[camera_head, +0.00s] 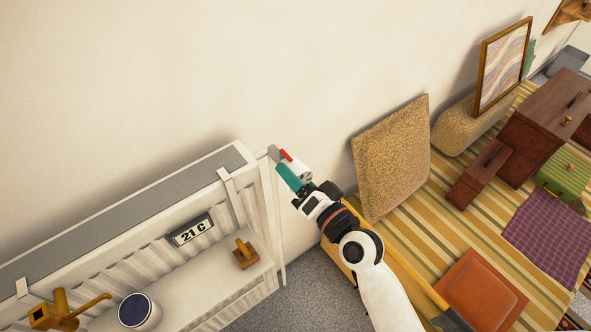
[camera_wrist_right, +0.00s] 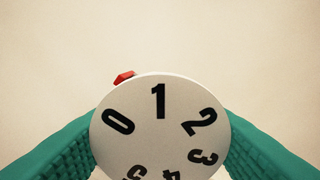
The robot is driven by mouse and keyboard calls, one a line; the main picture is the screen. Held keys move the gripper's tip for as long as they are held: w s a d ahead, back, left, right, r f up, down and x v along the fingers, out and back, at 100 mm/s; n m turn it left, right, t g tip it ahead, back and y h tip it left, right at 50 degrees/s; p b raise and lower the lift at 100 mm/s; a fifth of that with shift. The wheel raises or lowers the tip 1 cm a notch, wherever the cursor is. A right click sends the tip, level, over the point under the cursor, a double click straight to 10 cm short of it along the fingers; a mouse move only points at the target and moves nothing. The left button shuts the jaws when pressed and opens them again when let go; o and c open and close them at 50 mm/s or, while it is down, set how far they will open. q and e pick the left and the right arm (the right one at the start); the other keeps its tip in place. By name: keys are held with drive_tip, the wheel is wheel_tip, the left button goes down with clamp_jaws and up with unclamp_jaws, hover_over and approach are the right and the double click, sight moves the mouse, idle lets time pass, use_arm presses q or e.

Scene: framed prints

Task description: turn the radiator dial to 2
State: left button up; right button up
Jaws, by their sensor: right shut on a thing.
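The radiator dial (camera_head: 303,174) is a white round knob at the right end of the white radiator (camera_head: 118,217). In the right wrist view the dial (camera_wrist_right: 160,140) faces me with black numbers; 0, 1, 2 and 3 show clearly, and the lower ones are partly cut off. A red marker (camera_wrist_right: 125,77) shows behind its upper-left rim, between 0 and 1; it also shows in the head view (camera_head: 285,155). My right gripper (camera_head: 297,177) is shut on the dial, with one teal finger on each side in the wrist view. My left gripper is not in view.
A 21 C sign (camera_head: 192,230), a blue-topped white cup (camera_head: 139,311) and brass-coloured objects (camera_head: 62,311) are at the radiator. A tan panel (camera_head: 392,155) leans on the wall right of my arm. A framed print (camera_head: 503,66) and dark wooden boxes (camera_head: 545,126) stand farther right.

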drive_tip(key=shift+m+p, duration=0.45)
drive_tip(key=shift+m, duration=0.75)
drive_tip(key=o, duration=0.9)
drive_tip(key=shift+s+d, duration=0.1)
drive_tip(key=shift+b+v, duration=1.65)
drive_tip(key=shift+v, duration=4.2)
